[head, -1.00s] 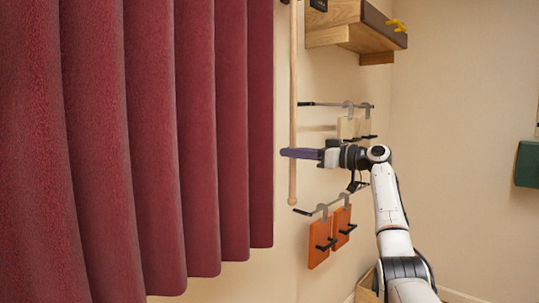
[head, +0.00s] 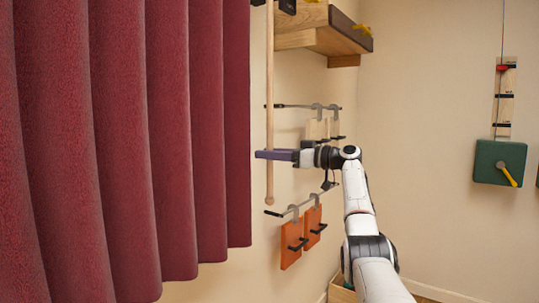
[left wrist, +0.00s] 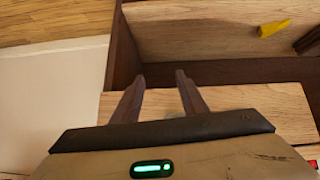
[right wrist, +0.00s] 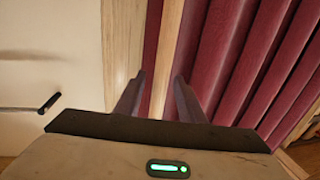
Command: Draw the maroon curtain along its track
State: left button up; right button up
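The maroon curtain (head: 120,130) hangs in deep folds over the left half of the head view. A pale wooden rod (head: 270,90) hangs upright just right of its edge. My right gripper (head: 262,154) is at the lower part of the rod and hides a short piece of it. In the right wrist view, the rod (right wrist: 165,75) shows between the two spread fingertips (right wrist: 158,82), with the curtain (right wrist: 235,50) to the right. I cannot tell whether a finger touches it. My left gripper (left wrist: 160,80) is open and empty, outside the head view.
Pale boards (head: 315,130) and orange boards (head: 302,238) hang on wall rails beside my right forearm. A wooden shelf (head: 320,35) is above. A green box (head: 499,163) hangs on the far wall. Wooden panels (left wrist: 215,40) lie close before my left gripper.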

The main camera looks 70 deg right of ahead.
jog(key=shift+s, duration=0.1)
pick_arm(q)
jog(key=f+b, duration=0.1)
jog(key=b, duration=0.1)
jog(key=w+d+f+b, duration=0.1)
jog(key=f+b, duration=0.1)
jog(key=b, duration=0.1)
jog(key=shift+d+f+b, duration=0.15)
jog(key=shift+d+b, duration=0.05)
jog(key=shift+b, duration=0.1)
pick_arm(e)
jog(key=s, duration=1)
jog(key=shift+a, duration=0.2)
jog(key=shift+s, duration=0.1)
